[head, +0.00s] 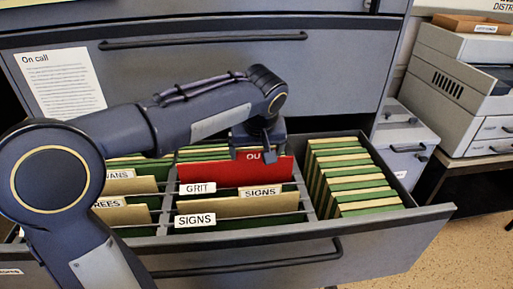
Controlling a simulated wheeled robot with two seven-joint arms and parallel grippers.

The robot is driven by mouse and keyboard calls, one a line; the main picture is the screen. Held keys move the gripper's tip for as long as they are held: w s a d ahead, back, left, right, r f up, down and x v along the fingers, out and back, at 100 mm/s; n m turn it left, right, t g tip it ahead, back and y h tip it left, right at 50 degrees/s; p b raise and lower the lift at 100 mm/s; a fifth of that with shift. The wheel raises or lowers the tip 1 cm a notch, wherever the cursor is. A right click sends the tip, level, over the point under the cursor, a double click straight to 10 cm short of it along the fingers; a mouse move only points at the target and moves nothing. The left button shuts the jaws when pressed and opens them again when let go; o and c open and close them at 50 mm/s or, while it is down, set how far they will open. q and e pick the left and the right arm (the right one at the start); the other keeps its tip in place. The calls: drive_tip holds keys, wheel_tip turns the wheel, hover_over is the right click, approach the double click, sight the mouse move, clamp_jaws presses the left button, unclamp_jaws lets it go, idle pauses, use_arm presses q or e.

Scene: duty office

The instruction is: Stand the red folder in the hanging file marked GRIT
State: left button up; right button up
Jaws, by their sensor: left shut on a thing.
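The red folder (225,173) stands upright in the middle column of the open drawer (405,228), its lower part hidden. It is directly behind the white GRIT tab (198,188). Whether it is inside that hanging file or just above it I cannot tell. My left gripper (262,155) comes down from above and is shut on the folder's top edge, near its right end, by a label reading "OU". My right gripper is not in the head view.
Files marked SIGNS (195,220) stand in front of the folder. Tan files with partly hidden tabs fill the left column, and green and cream files (350,175) pack the right one. The cabinet front (240,75) rises close behind. A printer (465,85) stands at right.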

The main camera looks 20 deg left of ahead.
use_arm(q)
drive_tip(key=shift+f+b, duration=1.05)
drive_tip(key=shift+f, duration=0.55)
drive_tip(key=o, duration=1)
drive_tip(key=shift+r, duration=0.1)
wheel_tip(320, 180, up, 7)
drive_tip(key=p, duration=0.6)
hover_over(257, 161)
drive_tip(key=shift+s, duration=0.2)
drive_tip(key=shift+d, duration=0.1)
